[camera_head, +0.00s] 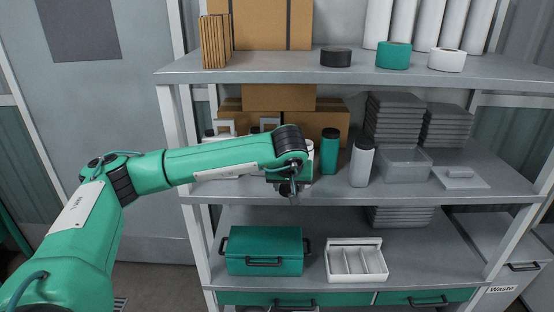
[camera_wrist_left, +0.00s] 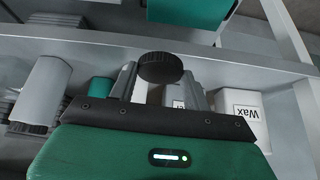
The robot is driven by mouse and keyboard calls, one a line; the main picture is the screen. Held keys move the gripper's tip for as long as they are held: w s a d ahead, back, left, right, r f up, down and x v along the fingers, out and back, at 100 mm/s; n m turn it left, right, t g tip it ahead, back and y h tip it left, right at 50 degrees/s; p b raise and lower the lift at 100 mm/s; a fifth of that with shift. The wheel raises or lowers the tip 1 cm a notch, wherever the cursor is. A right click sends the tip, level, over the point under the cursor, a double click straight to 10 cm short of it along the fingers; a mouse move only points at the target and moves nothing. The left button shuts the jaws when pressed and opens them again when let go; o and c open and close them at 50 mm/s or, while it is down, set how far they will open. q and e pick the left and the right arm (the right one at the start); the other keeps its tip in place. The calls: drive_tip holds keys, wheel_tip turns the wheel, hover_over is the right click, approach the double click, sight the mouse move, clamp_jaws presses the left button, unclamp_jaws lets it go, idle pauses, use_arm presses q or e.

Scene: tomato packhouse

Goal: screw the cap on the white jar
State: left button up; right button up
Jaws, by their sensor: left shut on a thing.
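My left gripper (camera_head: 287,189) is in front of the middle shelf, pointing down. It is shut on a round black cap (camera_wrist_left: 160,68), which shows between its two fingers in the left wrist view. A sliver of a white container (camera_head: 310,150) shows beside my left wrist and is mostly hidden. I cannot tell which container is the white jar. My right gripper is not in view.
A green bottle (camera_head: 330,151) and a white bottle with a black lid (camera_head: 362,163) stand right of my wrist. The lower shelf holds a green toolbox (camera_head: 264,243) and a divided white tray (camera_head: 356,276).

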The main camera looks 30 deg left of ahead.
use_arm(q)
drive_tip(key=s+d+f+m+h, duration=0.1)
drive_tip(key=s+d+f+m, duration=0.1)
drive_tip(key=s+d, duration=0.4)
drive_tip(key=s+d+f+m+h, duration=0.1)
drive_tip(key=s+d+f+m, duration=0.2)
drive_tip(key=s+d, duration=0.4)
drive_tip(key=shift+s+f+m+t+h, duration=0.3)
drive_tip(key=shift+s+f+t+h, duration=0.1)
drive_tip(key=shift+s+f, duration=0.35)
drive_tip(key=shift+w, duration=0.15)
